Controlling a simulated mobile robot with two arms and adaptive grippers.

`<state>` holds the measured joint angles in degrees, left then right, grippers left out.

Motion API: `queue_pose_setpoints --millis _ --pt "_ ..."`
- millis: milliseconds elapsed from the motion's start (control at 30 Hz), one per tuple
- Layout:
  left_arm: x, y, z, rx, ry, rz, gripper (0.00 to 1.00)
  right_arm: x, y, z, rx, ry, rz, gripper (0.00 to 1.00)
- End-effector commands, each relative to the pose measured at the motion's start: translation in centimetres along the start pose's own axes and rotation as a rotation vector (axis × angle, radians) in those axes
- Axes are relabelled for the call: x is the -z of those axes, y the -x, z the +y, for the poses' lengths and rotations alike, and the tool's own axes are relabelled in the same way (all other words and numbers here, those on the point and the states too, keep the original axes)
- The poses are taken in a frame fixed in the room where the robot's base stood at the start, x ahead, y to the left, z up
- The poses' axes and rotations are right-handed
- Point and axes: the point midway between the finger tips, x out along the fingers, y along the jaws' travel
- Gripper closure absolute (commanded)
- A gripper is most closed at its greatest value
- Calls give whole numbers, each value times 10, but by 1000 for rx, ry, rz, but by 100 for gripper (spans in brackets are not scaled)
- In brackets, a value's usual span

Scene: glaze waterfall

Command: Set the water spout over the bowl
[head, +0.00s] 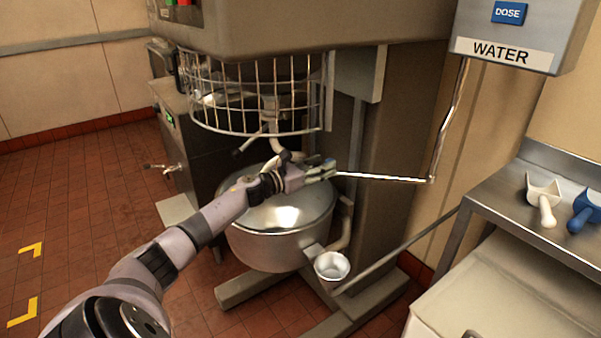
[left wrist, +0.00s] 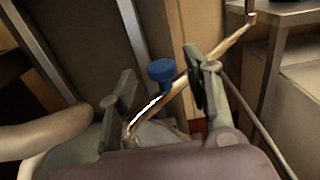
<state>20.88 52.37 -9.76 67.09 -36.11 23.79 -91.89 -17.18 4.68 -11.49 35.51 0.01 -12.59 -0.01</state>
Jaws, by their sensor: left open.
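The water spout (head: 385,178) is a thin shiny pipe that drops from the water unit, bends, and runs left to my left gripper (head: 320,172). Its left end shows near the right rim of the steel mixer bowl (head: 265,245); the gripper partly hides this end. In the left wrist view, the spout (left wrist: 222,48) runs diagonally between the two open fingers of my left gripper (left wrist: 160,95). A blue knob (left wrist: 160,72) stands beside the pipe there. I cannot tell whether a finger touches the spout. My right gripper is not in view.
A wire guard (head: 255,100) hangs above the bowl, close over my gripper. The water unit (head: 520,35) is on the right wall. A steel shelf (head: 500,205) holds a white scoop (head: 544,203) and a blue scoop (head: 585,210).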

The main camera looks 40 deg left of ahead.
Motion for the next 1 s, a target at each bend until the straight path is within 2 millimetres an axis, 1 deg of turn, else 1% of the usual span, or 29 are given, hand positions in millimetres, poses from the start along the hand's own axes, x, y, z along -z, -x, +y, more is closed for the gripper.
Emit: queue_pose_setpoints --millis 33,200,400,500,700,1000 --pt "2 9 0 1 -2 4 55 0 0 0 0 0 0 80" --pt "1 35 0 0 -1 4 55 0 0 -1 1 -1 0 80" --pt "1 61 0 1 -1 3 55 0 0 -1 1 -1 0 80" --pt "1 71 0 1 1 2 55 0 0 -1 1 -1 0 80" --pt "0 82 0 1 0 1 55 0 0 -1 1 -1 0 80" --pt "-1 83 0 0 0 -1 55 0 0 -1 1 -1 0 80"
